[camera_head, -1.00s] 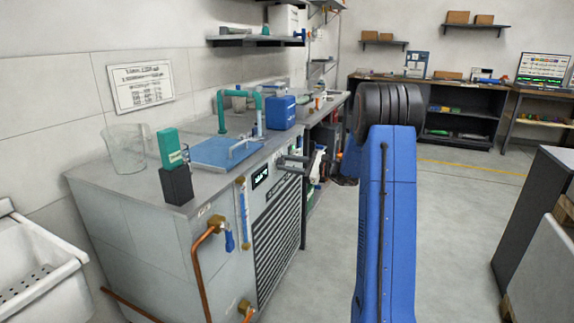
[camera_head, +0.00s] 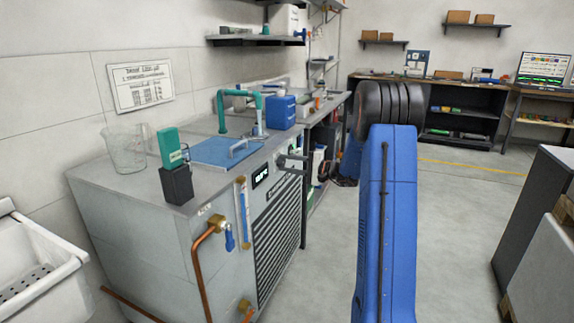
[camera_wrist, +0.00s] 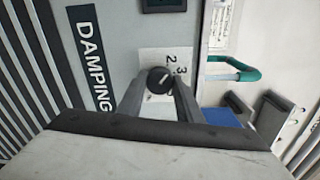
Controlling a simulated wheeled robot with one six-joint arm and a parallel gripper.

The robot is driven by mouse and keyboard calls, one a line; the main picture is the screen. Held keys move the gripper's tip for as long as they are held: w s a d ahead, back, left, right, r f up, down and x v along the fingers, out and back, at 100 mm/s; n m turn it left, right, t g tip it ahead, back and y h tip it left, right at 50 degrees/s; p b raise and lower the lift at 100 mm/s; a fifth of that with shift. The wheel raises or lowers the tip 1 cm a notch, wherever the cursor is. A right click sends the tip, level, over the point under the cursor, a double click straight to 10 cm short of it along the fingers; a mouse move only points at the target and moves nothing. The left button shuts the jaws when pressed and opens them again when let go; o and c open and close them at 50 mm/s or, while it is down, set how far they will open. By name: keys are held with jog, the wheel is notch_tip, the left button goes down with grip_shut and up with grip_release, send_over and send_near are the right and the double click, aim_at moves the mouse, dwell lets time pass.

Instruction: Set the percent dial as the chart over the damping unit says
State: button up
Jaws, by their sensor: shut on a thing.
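The damping unit (camera_head: 140,235) is a grey cabinet with a DAMPING label (camera_wrist: 89,58) on its front. In the wrist view a round black dial (camera_wrist: 160,80) with a pale pointer line sits before a white plate (camera_wrist: 165,58) marked 2 and 3. My gripper (camera_wrist: 160,88) is shut on the dial, a finger on each side. The fingers hide the rest of the scale. The head view shows my gripper (camera_head: 292,163) at the unit's front face, the dial hidden there. The chart (camera_head: 141,86) hangs on the wall above; its small print is not legible.
A lit display (camera_head: 260,175) is on the unit's front, its reading too small to be sure of. On top stand a glass beaker (camera_head: 126,150), a green device (camera_head: 169,148), a blue lid (camera_head: 224,153) and a blue box (camera_head: 281,112). Open floor (camera_head: 460,220) lies right.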

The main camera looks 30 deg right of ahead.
jog(key=shift+f+n, duration=0.1)
jog(key=shift+n, duration=0.5)
jog(key=o, duration=1)
jog(key=shift+o, duration=0.2)
jog(key=v, duration=1.7)
jog(key=shift+s+d, duration=0.15)
jog(key=shift+s, duration=0.1)
